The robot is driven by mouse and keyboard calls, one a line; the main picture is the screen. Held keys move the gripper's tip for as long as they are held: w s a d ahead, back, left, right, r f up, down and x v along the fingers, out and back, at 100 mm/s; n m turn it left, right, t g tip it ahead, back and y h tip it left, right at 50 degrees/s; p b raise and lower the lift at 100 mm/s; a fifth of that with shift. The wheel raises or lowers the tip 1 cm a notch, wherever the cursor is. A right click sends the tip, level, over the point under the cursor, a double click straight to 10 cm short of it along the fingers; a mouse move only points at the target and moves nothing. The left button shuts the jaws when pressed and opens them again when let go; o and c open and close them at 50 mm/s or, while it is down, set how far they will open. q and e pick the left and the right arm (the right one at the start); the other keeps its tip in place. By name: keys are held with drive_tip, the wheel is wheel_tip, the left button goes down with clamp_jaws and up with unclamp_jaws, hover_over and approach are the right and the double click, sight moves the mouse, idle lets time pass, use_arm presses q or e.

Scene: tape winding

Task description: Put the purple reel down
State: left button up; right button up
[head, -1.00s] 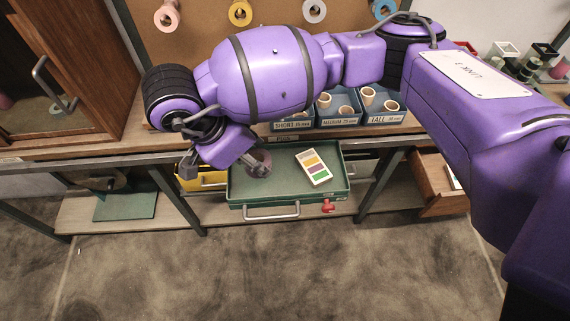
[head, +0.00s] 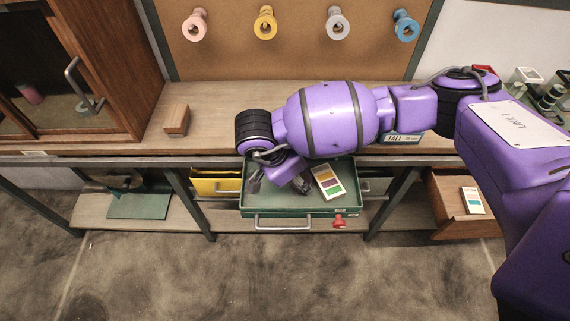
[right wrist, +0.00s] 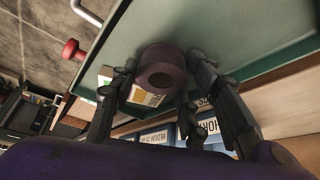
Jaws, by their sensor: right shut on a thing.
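The purple reel (right wrist: 163,57) shows dark purple in the right wrist view, between the fingers of my right gripper (right wrist: 160,75), which is shut on it. Its round end with a hole faces the camera. Behind it is the green drawer (right wrist: 232,45). In the head view my right gripper (head: 279,184) points down over the left and middle part of the open green drawer (head: 345,205). The reel is hidden there by the gripper and arm. I cannot tell whether the reel touches the drawer floor. My left gripper is not in view.
A card with coloured bands (head: 328,182) lies in the drawer's right part. A red knob (head: 339,221) is at its front, beside the handle (head: 284,223). A wooden block (head: 177,119) stands on the worktop (head: 215,105). Several coloured spools hang on the corkboard (head: 300,60).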

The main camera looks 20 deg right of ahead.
drive_tip(key=o, duration=1.1)
drive_tip(key=shift+f, duration=0.1)
drive_tip(key=shift+o, duration=0.2)
drive_tip(key=shift+r, duration=0.25)
drive_tip(key=v, duration=1.2)
drive_tip(key=shift+f, duration=0.1)
